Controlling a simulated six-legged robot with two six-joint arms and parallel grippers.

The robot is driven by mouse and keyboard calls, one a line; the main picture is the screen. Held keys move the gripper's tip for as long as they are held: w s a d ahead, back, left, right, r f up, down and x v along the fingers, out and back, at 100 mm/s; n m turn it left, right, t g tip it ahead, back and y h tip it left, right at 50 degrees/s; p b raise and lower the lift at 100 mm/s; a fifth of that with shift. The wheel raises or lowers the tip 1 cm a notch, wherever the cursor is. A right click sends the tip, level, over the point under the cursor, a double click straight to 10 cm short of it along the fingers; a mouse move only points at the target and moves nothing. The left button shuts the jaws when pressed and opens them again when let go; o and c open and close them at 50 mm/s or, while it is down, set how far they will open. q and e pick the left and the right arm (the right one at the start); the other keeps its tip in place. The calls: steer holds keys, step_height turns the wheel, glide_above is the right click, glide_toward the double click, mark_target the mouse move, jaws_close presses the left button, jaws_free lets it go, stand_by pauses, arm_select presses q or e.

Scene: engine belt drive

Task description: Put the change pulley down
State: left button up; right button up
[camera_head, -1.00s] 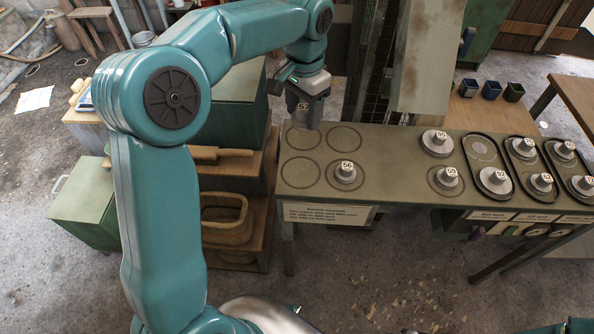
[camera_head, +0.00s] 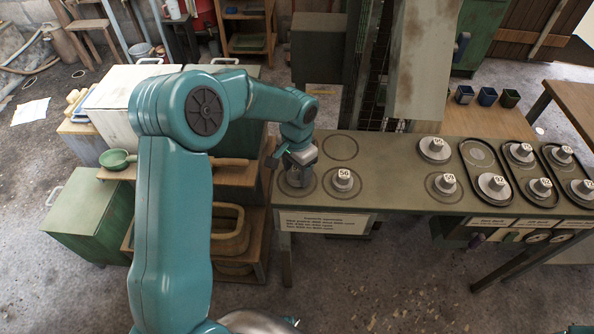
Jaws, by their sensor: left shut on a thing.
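A grey metal change pulley (camera_head: 297,179) is under my left gripper (camera_head: 299,163), at the front left ring drawn on the green bench (camera_head: 390,178). The left gripper points down and is shut on the pulley's upper part. The pulley looks upright and on or just above the bench; I cannot tell if it touches. Its number label is hidden. The back right ring (camera_head: 340,147) is empty. The back left ring is mostly hidden by my left arm. My right gripper is out of view.
A pulley marked 56 (camera_head: 343,180) stands close on the right, on the front right ring. More numbered pulleys stand farther right, some in dark oval trays (camera_head: 486,163). A label plate (camera_head: 322,223) is on the bench front. Wooden shelving (camera_head: 262,235) stands at the left.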

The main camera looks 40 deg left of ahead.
arm_select(q)
steer(key=shift+f, duration=0.4)
steer(key=shift+f, duration=0.15)
steer(key=o, duration=1.1)
steer(key=shift+w, duration=0.1)
step_height(320, 180, up, 12)
steer(key=shift+r, duration=0.2)
